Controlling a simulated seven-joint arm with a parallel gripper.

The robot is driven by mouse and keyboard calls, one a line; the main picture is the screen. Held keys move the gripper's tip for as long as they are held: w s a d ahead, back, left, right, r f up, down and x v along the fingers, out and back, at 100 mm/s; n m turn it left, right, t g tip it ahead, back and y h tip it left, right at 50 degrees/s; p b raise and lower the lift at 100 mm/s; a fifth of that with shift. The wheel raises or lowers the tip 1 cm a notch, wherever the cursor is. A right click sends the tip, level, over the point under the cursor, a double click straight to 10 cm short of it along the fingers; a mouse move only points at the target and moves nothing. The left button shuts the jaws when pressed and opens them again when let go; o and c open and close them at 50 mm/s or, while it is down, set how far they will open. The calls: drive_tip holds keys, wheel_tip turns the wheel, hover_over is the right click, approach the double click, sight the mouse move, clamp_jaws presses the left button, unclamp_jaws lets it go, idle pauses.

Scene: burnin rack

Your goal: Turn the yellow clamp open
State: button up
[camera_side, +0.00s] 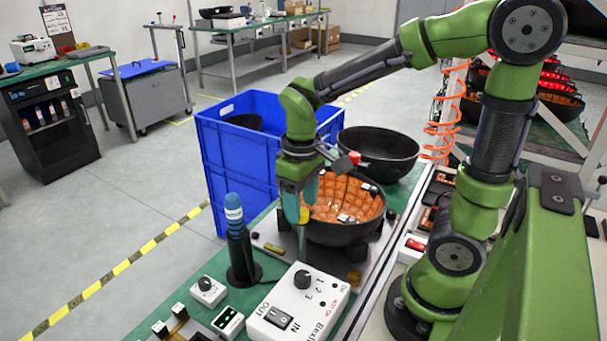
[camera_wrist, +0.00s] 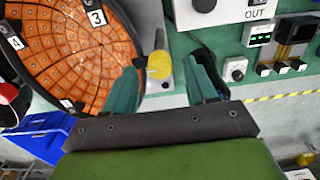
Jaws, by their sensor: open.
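The yellow clamp (camera_wrist: 160,65) shows in the wrist view as a small yellow piece beside the rim of the bowl, between my two fingers and nearer the left one. In the wrist view my gripper (camera_wrist: 165,85) is open, with a wide gap to the right finger. I cannot tell whether the left finger touches the clamp. The bowl (camera_side: 340,232) is black outside with orange tiles inside.
A white control box (camera_side: 300,305) with a knob stands in front of the bowl. A dark stand with a blue top (camera_side: 235,215) rises left of my gripper. A blue crate (camera_side: 225,150) and an empty black bowl (camera_side: 378,150) are behind.

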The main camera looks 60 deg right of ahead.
drive_tip(key=shift+f, duration=0.65)
drive_tip(key=c, duration=1.1)
drive_tip(key=shift+o, duration=0.2)
